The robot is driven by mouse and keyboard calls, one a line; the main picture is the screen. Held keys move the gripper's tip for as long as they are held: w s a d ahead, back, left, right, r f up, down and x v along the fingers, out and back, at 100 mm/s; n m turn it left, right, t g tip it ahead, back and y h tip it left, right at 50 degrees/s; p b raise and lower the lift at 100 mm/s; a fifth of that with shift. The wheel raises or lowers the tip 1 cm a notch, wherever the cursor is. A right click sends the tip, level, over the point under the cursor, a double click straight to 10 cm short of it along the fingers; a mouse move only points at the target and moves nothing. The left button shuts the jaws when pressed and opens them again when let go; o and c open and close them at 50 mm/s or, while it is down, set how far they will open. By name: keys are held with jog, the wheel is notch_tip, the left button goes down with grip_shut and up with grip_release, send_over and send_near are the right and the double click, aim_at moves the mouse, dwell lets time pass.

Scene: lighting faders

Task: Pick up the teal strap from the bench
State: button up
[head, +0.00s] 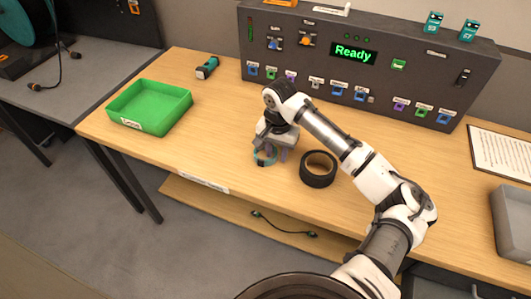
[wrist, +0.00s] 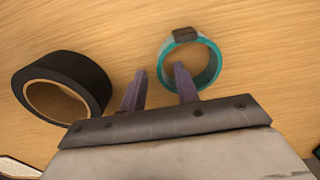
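The teal strap (head: 257,159) is a small ring with a dark clasp, on the wooden bench (head: 225,118) near its front edge. In the wrist view the strap (wrist: 216,66) is right of centre, with its clasp at the top. My gripper (head: 276,152) points down over it. In the wrist view my gripper (wrist: 159,71) is open, with nothing between the fingers. The right finger overlaps the ring's lower left part and opening; the left finger is outside the ring. I cannot tell whether the finger is inside the ring or above it.
A black tape roll (head: 318,182) lies close on the right; it also shows in the wrist view (wrist: 86,75). A green tray (head: 183,112) is at the left. A dark control panel (head: 290,68) reading "Ready" stands at the back. A grey bin (head: 510,245) is at the right.

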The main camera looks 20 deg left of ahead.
grip_shut()
